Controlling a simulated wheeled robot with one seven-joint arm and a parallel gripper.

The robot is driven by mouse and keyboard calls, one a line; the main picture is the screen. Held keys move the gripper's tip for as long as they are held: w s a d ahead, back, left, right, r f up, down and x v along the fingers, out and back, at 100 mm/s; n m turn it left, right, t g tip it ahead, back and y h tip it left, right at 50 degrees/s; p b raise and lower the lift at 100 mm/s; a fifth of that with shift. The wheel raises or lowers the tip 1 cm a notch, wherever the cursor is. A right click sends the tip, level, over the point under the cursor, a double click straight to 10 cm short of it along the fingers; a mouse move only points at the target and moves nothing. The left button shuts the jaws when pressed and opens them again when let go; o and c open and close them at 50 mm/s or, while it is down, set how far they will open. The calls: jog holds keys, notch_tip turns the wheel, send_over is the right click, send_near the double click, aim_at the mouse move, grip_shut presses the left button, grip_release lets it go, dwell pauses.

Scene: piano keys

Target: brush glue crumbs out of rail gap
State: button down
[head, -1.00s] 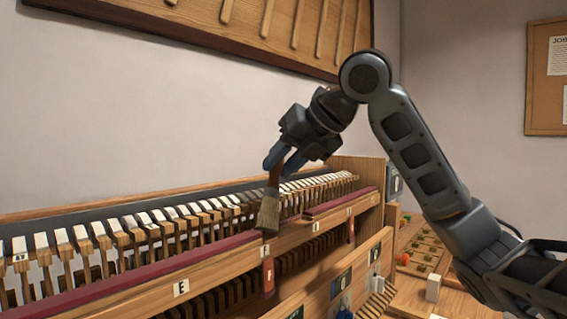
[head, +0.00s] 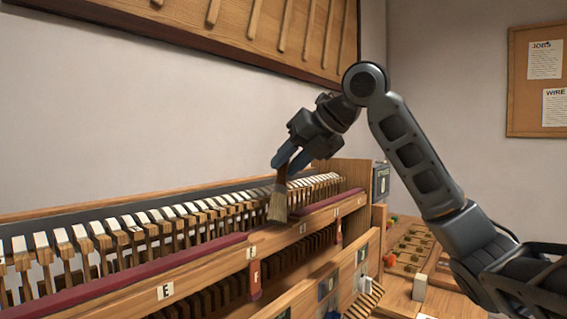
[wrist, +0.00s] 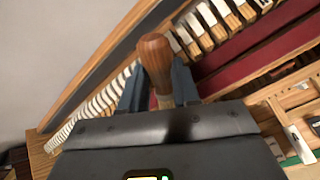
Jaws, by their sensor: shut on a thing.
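My gripper (head: 288,160) is shut on the wooden handle of a brush (head: 277,206), which hangs with its pale bristles down. The bristle tips are at the front rail (head: 210,268), near a break in its dark red felt strip (head: 120,277); I cannot tell whether they touch. In the wrist view, the brown handle (wrist: 155,55) stands between the two blue-grey fingers (wrist: 157,92), and the bristles are hidden. The rail gap is partly behind the bristles. Glue crumbs are too small to make out.
A long row of white-topped wooden keys (head: 150,222) runs behind the rail. A red upright piece (head: 254,278) stands at the rail's front, left of the brush. A bench (head: 405,258) with small parts and a white block (head: 419,287) lies to the right.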

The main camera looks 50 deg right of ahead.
jog(key=shift+d, duration=1.6)
jog(key=shift+r+p, duration=2)
jog(key=shift+r, duration=0.95)
notch_tip(320, 180, up, 3)
jog(key=shift+r+p, duration=0.1)
jog(key=shift+p, duration=0.9)
jog(key=shift+f, duration=0.2)
